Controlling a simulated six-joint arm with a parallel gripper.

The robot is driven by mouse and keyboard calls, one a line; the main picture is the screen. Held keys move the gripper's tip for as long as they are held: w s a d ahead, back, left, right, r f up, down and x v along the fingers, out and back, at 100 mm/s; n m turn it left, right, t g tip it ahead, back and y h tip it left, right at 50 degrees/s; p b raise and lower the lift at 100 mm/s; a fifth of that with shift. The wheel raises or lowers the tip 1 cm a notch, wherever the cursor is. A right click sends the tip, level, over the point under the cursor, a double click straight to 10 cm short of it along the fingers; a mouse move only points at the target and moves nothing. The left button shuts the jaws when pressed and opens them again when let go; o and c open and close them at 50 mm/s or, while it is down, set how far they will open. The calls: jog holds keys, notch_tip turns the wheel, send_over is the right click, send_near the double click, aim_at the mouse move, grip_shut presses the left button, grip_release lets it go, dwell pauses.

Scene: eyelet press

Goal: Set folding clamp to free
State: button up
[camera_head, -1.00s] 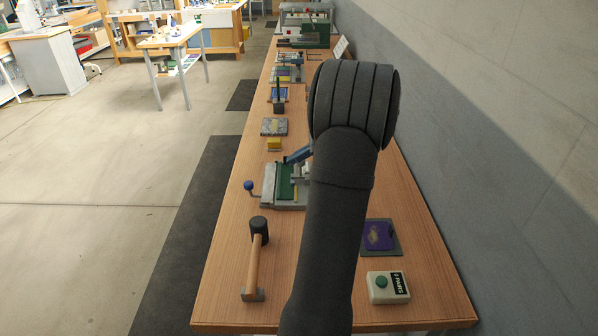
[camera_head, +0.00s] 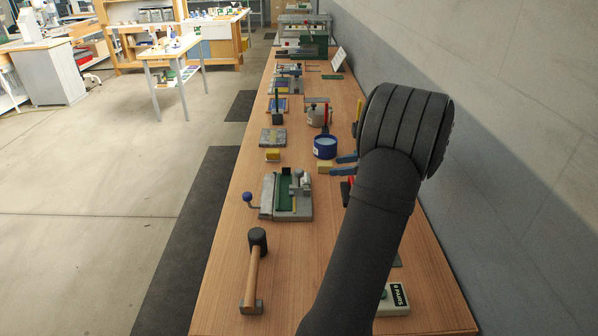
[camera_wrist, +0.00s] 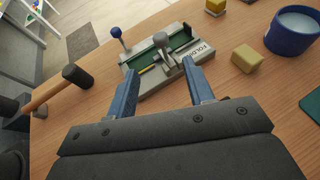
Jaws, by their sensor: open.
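The folding clamp (camera_head: 304,212) is a grey fixture with a green bed on the wooden bench. The wrist view shows it ahead of my fingers, with its folding label (camera_wrist: 202,50). A blue ball knob (camera_wrist: 116,32) sticks out at its left end. A grey round-topped post (camera_wrist: 160,40) and a small yellow bar (camera_wrist: 148,69) are on it. My gripper (camera_wrist: 160,68) is open and empty, its blue fingers apart and the clamp beyond them. In the head view my gripper (camera_head: 345,165) is right of the clamp, partly hidden by my arm. The clamp's setting cannot be told.
A mallet (camera_head: 254,275) lies front left of the clamp. A blue tub (camera_head: 325,150) and a yellow block (camera_wrist: 247,57) stand beyond it to the right. A white button box (camera_head: 394,299) is at the front right.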

aim_at(301, 171)
jog(key=x, duration=1.4)
jog(key=shift+f, duration=0.15)
grip_shut()
